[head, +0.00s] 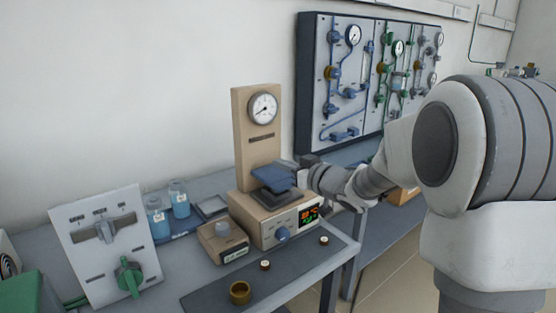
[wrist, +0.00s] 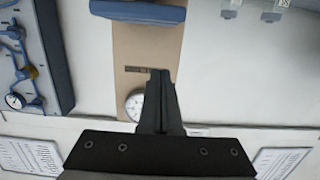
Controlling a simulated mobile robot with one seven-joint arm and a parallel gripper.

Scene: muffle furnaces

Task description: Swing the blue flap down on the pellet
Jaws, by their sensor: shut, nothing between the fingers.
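The blue flap (head: 271,180) is on the beige press (head: 257,128) and sits tilted above a dark base plate (head: 272,198), with a gap between them. In the wrist view the flap (wrist: 138,11) is a blue bar across the beige column at the top edge. No pellet can be made out; the flap covers the view under it. My gripper (head: 287,166) comes in from the right, close behind the flap in the head view. In the wrist view its fingers (wrist: 160,74) are shut and empty, with the flap's bar beyond the tips. Contact cannot be told.
A small beige box (head: 223,241), brass cup (head: 240,292) and two small round pieces lie on the bench in front of the press. Blue bottles (head: 159,219) and a switch panel (head: 103,245) stand left. A valve board (head: 365,80) hangs behind.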

